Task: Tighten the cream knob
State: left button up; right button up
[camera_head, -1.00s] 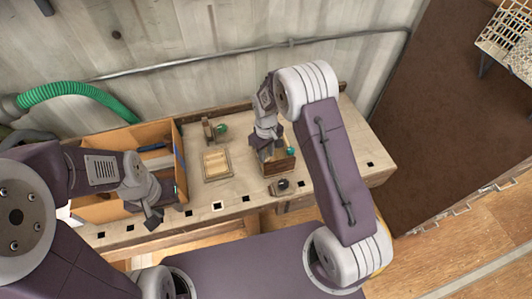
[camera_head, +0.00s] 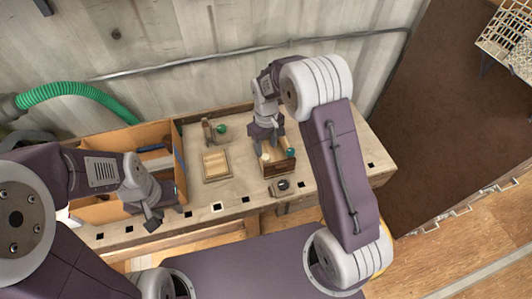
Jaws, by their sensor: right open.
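A small dark wooden box (camera_head: 279,169) stands on the workbench, with a small cream knob (camera_head: 265,157) at its left and a teal knob (camera_head: 290,153) at its right. My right gripper (camera_head: 270,148) is open just above and behind the box, its fingers pointing down close to the cream knob. I cannot tell whether they touch it. My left gripper (camera_head: 153,217) hangs over the front left of the bench, away from the box. Its jaws are too small to read.
The workbench (camera_head: 235,190) also holds a pale wooden tray (camera_head: 216,166), a wooden stand with a green knob (camera_head: 221,129), and a dark round piece (camera_head: 281,185) in front of the box. A large orange-brown bin (camera_head: 158,137) stands at the left.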

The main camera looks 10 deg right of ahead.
aim_at(266, 157)
notch_tip(266, 157, up, 4)
dwell(0.5)
jog(key=s+d+r+m+t, duration=0.1)
jog(key=s+d+r+m, duration=0.15)
jog(key=s+r, duration=0.35)
jog(key=s+d+f+m, duration=0.2)
jog(key=s+f, duration=0.3)
jog(key=s, duration=0.6)
jog(key=shift+s+m, duration=0.3)
jog(key=shift+m, duration=0.35)
jog(key=shift+s, duration=0.1)
